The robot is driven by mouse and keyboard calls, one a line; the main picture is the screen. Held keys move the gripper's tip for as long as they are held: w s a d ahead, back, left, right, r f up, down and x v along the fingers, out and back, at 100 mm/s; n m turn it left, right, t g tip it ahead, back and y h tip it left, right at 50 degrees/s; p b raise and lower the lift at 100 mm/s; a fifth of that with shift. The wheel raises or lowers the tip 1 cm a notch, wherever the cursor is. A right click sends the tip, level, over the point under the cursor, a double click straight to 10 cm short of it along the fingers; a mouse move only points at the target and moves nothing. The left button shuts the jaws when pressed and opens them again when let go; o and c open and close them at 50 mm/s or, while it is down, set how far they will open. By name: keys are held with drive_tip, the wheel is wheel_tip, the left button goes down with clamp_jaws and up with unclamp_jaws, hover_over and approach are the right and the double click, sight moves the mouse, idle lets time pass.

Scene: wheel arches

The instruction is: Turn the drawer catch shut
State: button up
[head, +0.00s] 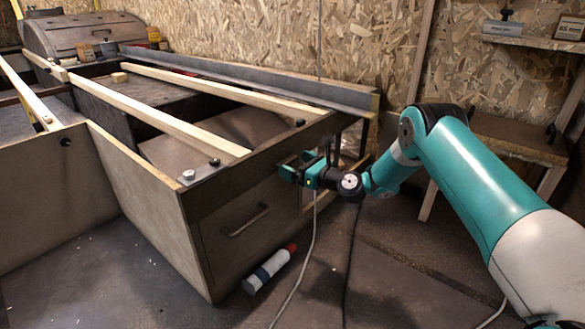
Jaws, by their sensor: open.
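The drawer (240,238) is in the lower front of the wooden bench frame, left of the picture's middle. Its front sits about flush with the frame, and it has a bar handle (247,219). My gripper (290,168) is open at the dark rail above the drawer's right end, pointing left toward it. I cannot make out the drawer catch; the gripper covers the part of the rail in front of it. I cannot tell whether the fingers touch anything.
A white bottle with a red cap (268,270) lies on the floor below the drawer. Pale slats (155,115) cross the open bench top. Cables (308,245) hang to the floor. A wooden shelf unit (510,138) stands behind my arm. Floor at front left is clear.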

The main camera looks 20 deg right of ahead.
drive_tip(key=shift+b+x, duration=0.3)
drive_tip(key=shift+x, duration=0.8)
drive_tip(key=c, duration=0.6)
